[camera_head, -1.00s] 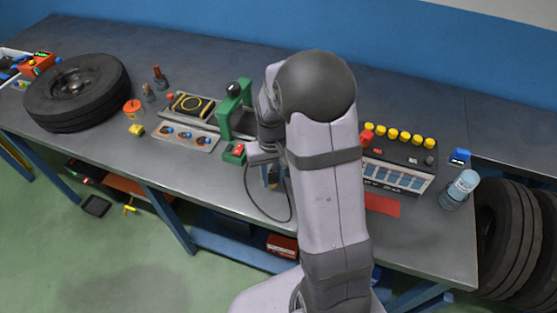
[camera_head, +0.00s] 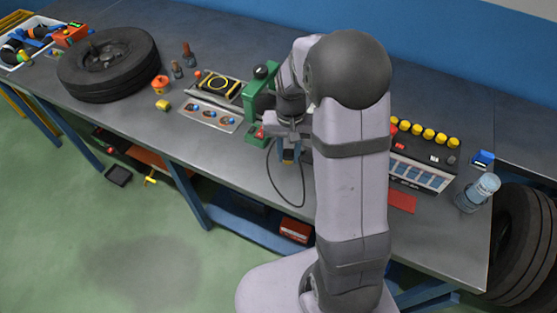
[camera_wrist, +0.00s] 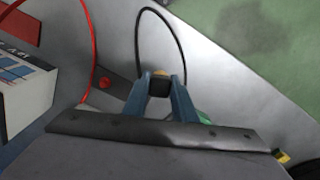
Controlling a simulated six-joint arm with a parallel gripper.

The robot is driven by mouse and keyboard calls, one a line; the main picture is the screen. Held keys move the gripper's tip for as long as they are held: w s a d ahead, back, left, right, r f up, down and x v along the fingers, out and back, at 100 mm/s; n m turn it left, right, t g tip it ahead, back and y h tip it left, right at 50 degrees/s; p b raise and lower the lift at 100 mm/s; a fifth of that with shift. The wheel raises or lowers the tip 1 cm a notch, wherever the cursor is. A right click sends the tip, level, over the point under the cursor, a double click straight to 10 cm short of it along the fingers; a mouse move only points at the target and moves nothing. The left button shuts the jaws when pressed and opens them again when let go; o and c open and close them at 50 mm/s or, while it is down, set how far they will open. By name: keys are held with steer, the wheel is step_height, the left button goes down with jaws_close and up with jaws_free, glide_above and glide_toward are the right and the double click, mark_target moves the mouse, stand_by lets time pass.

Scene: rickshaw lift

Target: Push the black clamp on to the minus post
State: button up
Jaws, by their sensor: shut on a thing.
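In the wrist view my gripper (camera_wrist: 160,88) has its two blue fingers closed on a small black clamp (camera_wrist: 159,87) with an orange-yellow end. A black cable (camera_wrist: 184,40) loops from the clamp area. In the head view my gripper (camera_head: 290,153) is over the bench front, beside a green press-like stand (camera_head: 252,103), and the black cable (camera_head: 303,185) hangs in a loop. The battery (camera_head: 425,178), with a row of yellow caps, stands to the right, partly behind my arm.
A red mat (camera_head: 402,202) lies in front of the battery, and a bottle (camera_head: 477,192) stands to its right. A red cable (camera_wrist: 90,50) runs at the left of the wrist view.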

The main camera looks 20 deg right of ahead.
steer(key=s+d+r+m+p, duration=0.1)
steer(key=d+r+m+p, duration=0.1)
steer(key=d+r+m, duration=0.35)
steer(key=s+d+r+m+p, duration=0.1)
steer(key=d+r+m+p, duration=0.1)
steer(key=d+m, duration=0.6)
steer(key=d+r+m+p, duration=0.2)
steer(key=d+r+m, duration=0.2)
steer(key=d, duration=0.5)
steer(key=s+d+r+m+p, duration=0.1)
steer(key=s+d+m, duration=0.3)
steer(key=s+d, duration=0.1)
steer(key=s+d+r+m+p, duration=0.1)
steer(key=s+d+m, duration=0.4)
steer(key=s+d, duration=0.1)
steer(key=s+d+r+m+p, duration=0.1)
steer(key=s+d+m+p, duration=0.1)
steer(key=s+d+m, duration=0.2)
steer(key=shift+s+d+m, duration=0.2)
steer(key=shift+s+d, duration=0.2)
steer(key=shift+d, duration=0.35)
steer(key=shift+s+d+m, duration=0.15)
steer(key=shift+s+d, duration=0.25)
steer(key=shift+d, duration=0.3)
steer(key=shift+f, duration=0.15)
steer(key=shift+f+b, duration=1.9)
steer(key=shift+f, duration=0.25)
steer(key=shift+f+p, duration=0.3)
steer(key=shift+f, duration=0.1)
